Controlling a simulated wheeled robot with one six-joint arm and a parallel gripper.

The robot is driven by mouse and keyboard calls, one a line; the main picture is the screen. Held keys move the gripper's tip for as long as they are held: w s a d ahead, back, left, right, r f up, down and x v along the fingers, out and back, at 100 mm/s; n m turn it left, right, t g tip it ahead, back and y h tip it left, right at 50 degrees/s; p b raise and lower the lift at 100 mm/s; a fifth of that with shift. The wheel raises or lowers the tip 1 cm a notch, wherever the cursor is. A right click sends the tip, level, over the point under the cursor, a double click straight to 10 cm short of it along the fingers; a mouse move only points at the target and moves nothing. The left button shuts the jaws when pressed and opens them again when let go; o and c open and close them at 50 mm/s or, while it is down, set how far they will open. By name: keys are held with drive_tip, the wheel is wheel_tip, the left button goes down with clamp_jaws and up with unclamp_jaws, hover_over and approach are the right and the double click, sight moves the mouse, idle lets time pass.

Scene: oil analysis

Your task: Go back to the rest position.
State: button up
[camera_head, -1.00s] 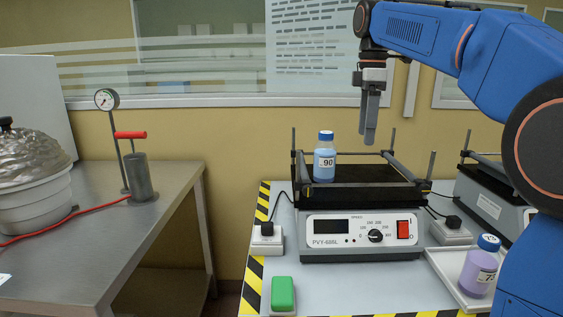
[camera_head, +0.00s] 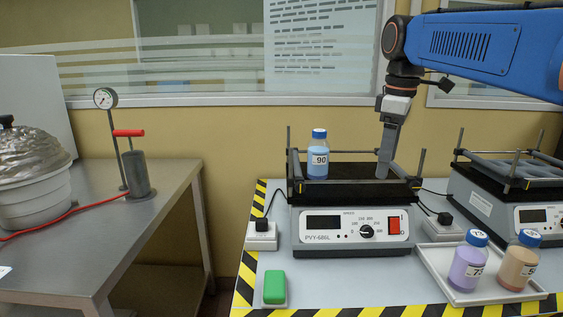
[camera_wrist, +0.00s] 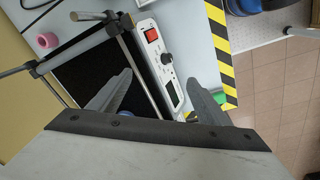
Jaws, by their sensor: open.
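My gripper (camera_head: 388,155) hangs fingers down over the right part of the black platform of the middle shaker (camera_head: 357,229) in the head view. In the wrist view its two fingers (camera_wrist: 158,92) are spread apart with nothing between them. A bottle of blue liquid (camera_head: 317,158) labelled 90 stands upright on the left part of that platform, apart from my gripper.
A second shaker (camera_head: 490,202) stands at the right. A white tray (camera_head: 437,268) holds a purple bottle (camera_head: 467,262) and an orange-brown bottle (camera_head: 518,262). A green block (camera_head: 275,287) lies at the front left. A metal table (camera_head: 95,230) with a pump and white pot stands left.

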drive_tip(key=s+d+f+m+t, duration=0.1)
drive_tip(key=s+f+m, duration=0.5)
drive_tip(key=s+f, duration=0.6)
drive_tip(key=s+d+f+m+t, duration=0.2)
drive_tip(key=s+f+m, duration=0.3)
drive_tip(key=s+f, duration=0.6)
wheel_tip(320, 180, down, 4)
drive_tip(key=shift+s+d+r+m+t, duration=0.2)
drive_tip(key=shift+s+d+m+t, duration=0.15)
drive_tip(key=shift+d, duration=0.35)
